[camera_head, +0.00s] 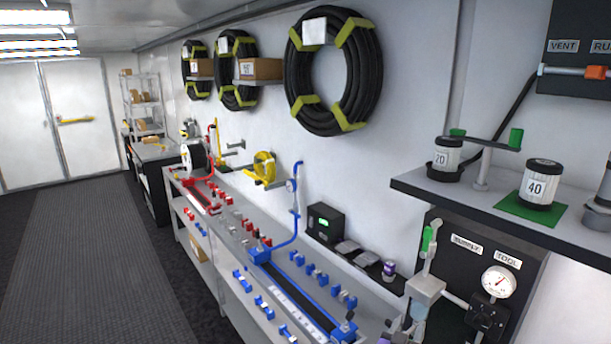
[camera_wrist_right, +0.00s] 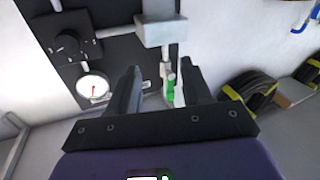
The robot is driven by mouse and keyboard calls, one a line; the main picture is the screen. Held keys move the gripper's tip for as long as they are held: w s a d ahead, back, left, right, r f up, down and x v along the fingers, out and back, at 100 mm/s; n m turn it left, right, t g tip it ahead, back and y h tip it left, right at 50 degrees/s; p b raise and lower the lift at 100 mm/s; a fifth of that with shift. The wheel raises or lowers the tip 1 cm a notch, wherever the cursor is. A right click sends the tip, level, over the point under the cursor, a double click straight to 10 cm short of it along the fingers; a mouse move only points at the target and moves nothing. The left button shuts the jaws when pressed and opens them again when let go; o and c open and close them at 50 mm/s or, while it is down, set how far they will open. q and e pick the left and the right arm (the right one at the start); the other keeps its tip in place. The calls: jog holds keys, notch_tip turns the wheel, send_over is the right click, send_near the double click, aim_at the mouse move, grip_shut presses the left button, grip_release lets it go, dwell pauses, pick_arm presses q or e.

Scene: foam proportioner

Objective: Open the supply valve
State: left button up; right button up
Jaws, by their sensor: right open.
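The supply valve has a green handle (camera_head: 428,240) standing upright above a light grey body (camera_head: 425,285), left of the SUPPLY label (camera_head: 466,244). In the right wrist view, which is upside down, the green handle (camera_wrist_right: 171,88) shows between my right gripper's fingers (camera_wrist_right: 160,70). The grey body (camera_wrist_right: 162,30) shows above it. The fingers are spread wide with nothing held. I cannot tell how far the handle is from them in depth. In the head view only parts near the bottom edge may be my right gripper. My left gripper is not in view.
A pressure gauge (camera_head: 498,282) and a black knob (camera_head: 487,315) sit right of the valve. A shelf (camera_head: 455,200) with canisters (camera_head: 541,184) overhangs the panel. A bench (camera_head: 225,225) with blue and red fittings stands left. The dark floor walkway (camera_head: 95,270) is clear.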

jog(key=s+a+f+n+g+y, duration=0.1)
jog(key=s+a+f+g+y, duration=0.2)
jog(key=f, duration=0.6)
jog(key=s+a+f+n+g+y, duration=0.1)
jog(key=s+a+f+g+y, duration=0.15)
jog(key=s+f, duration=0.4)
jog(key=s+a+f+g+y, duration=0.2)
jog(key=s+f+y, duration=0.1)
jog(key=f, duration=0.8)
jog(key=s+a+f+g+y, duration=0.3)
jog(key=s+a+g, duration=0.1)
jog(key=s, duration=0.7)
jog(key=s+a+f+g+y, duration=0.3)
jog(key=s+a+f+g, duration=0.15)
jog(key=s, duration=0.55)
pick_arm(q)
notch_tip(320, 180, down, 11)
jog(key=b, duration=1)
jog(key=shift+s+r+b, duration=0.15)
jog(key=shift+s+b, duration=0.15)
jog(key=shift+b, duration=0.1)
pick_arm(e)
notch_tip(320, 180, down, 10)
jog(key=t, duration=0.1)
jog(key=shift+w+n, duration=0.3)
jog(key=shift+w, duration=0.15)
jog(key=shift+a, duration=0.1)
